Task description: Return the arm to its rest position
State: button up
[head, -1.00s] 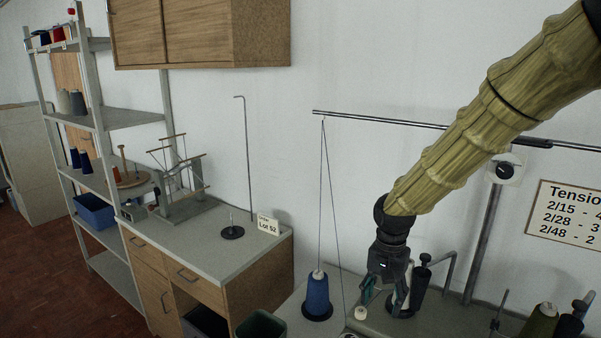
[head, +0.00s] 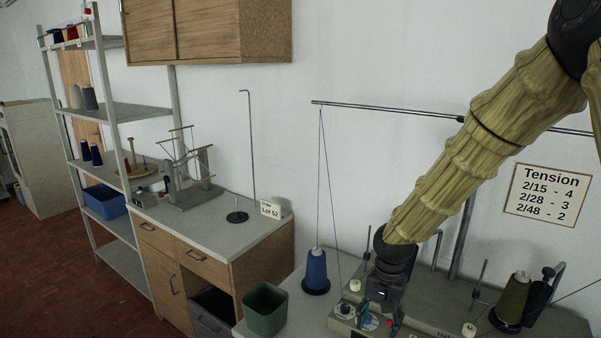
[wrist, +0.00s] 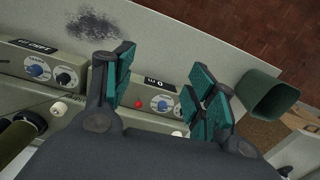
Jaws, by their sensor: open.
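My gripper (head: 379,322) hangs at the end of my arm over the grey winding machine (head: 440,318) at the lower right of the head view. In the wrist view my gripper (wrist: 165,95) is open, with its teal finger pads apart and nothing between them. Below the fingers the wrist view shows the machine's panel (wrist: 122,92) with blue and black knobs and a red button. How far the fingertips are above the panel cannot be told.
A blue yarn cone (head: 316,270) stands left of my gripper, its thread rising to a metal rail (head: 390,109). A green cone (head: 512,298) stands to the right. A green bin (head: 265,310) is at the table's left end. A tension sign (head: 547,195) hangs on the wall.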

jog(key=s+f+n+b, duration=0.1)
jog(key=s+f+b, duration=0.1)
jog(key=s+f, duration=0.6)
jog(key=s+f+n+y+b, duration=0.1)
jog(key=s+f, duration=0.2)
jog(key=f, duration=0.8)
jog(key=s+f+n+b, duration=0.1)
jog(key=s+f+b, duration=0.1)
jog(key=s+f, duration=0.6)
jog(key=s+d+f+n+h+b, duration=0.1)
jog(key=s+d+f+n+b, duration=0.1)
jog(key=s+f, duration=1.2)
jog(key=shift+s+d+f+n+h+b, duration=0.15)
jog(key=shift+s+d+n+h+b, duration=0.15)
jog(key=shift+s+d+b, duration=0.7)
jog(key=shift+s, duration=0.15)
